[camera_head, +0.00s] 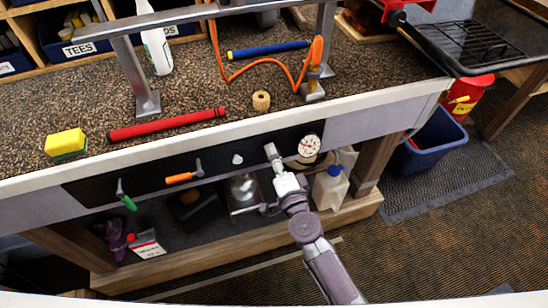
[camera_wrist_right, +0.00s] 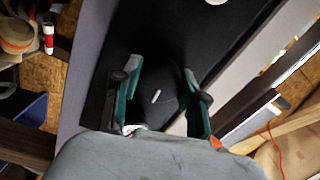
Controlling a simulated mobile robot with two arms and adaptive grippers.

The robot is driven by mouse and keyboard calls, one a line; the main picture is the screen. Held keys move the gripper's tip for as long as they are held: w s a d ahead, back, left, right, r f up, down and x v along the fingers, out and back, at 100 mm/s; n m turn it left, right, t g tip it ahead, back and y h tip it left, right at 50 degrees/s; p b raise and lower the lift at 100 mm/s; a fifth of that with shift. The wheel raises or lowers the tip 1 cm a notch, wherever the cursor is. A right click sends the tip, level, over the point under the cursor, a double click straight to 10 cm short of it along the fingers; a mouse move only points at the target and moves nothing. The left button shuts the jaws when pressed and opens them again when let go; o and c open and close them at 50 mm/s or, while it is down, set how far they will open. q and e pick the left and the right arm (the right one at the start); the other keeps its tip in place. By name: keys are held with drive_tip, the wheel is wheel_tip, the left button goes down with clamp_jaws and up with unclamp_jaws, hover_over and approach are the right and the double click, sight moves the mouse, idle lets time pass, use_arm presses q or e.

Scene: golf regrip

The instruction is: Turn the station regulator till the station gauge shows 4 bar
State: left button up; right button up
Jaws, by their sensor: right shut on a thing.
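The station gauge (camera_head: 309,145) is a small round white dial with a red mark on the dark panel under the bench top; its needle is too small to read. My right gripper (camera_head: 275,163) is at the panel just left of the gauge. In the right wrist view, my right gripper (camera_wrist_right: 162,100) has its green-padded fingers on either side of the black round regulator knob (camera_wrist_right: 160,85), which bears a short white mark. The gripper is shut on this knob. In the head view the knob is hidden by the gripper. My left gripper is out of view.
The panel also carries an orange-handled lever (camera_head: 180,177), a green-handled lever (camera_head: 127,202) and a white knob (camera_head: 237,159). A white jug (camera_head: 330,188) stands on the shelf below. The red grip (camera_head: 166,124) and tape roll (camera_head: 261,100) lie on the bench top. A blue bin (camera_head: 430,150) stands right.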

drive_tip(key=m, duration=0.3)
drive_tip(key=shift+f+m+b, duration=0.1)
drive_tip(key=shift+m+b, duration=0.6)
drive_tip(key=shift+m, duration=1.4)
drive_tip(key=o, duration=1.1)
drive_tip(key=shift+o, duration=0.2)
drive_tip(key=shift+s, duration=0.1)
drive_tip(key=v, duration=1.2)
